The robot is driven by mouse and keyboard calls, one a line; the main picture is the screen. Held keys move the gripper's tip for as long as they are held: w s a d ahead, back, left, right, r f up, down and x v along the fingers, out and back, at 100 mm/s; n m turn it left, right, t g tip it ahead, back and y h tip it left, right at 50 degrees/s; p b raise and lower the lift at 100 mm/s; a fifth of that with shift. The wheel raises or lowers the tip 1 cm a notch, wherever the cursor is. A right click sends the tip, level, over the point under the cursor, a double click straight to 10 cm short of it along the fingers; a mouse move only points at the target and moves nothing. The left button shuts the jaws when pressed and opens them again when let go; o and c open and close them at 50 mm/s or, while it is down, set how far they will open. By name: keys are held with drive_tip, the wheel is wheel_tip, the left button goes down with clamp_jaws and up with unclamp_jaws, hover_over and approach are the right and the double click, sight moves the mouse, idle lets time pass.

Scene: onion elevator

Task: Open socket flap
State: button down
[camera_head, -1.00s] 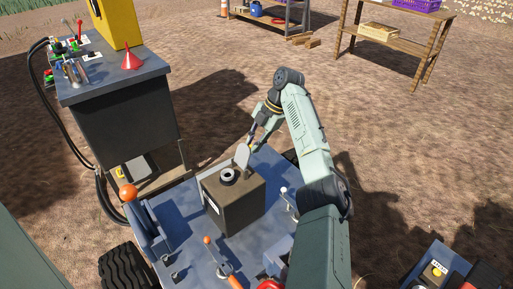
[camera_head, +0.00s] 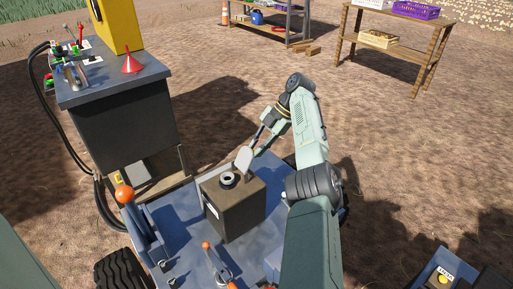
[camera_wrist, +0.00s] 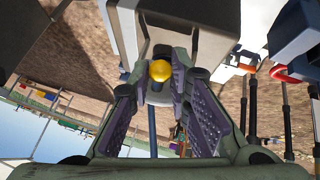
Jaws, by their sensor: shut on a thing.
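The socket flap (camera_head: 244,160) is a pale grey plate standing raised and tilted at the back right of the brown box (camera_head: 235,215). The round grey socket ring (camera_head: 228,179) on the box top is uncovered. My gripper (camera_head: 252,151) reaches in from behind and is shut on the flap near its upper edge. In the wrist view, my gripper (camera_wrist: 162,82) has its purple-padded fingers close around a yellow ball (camera_wrist: 160,70) at their tips. The contact itself is partly hidden.
The box stands on a blue platform (camera_head: 185,243) with orange-knobbed levers (camera_head: 125,193) at its left. A wooden shelf (camera_head: 385,48) is far right, beyond open ground.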

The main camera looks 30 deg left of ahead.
drive_tip(key=shift+d, duration=0.1)
drive_tip(key=c, duration=1.5)
unclamp_jaws()
drive_tip(key=shift+r, duration=0.1)
wheel_tip(320, 180, up, 10)
drive_tip(key=shift+f, duration=0.1)
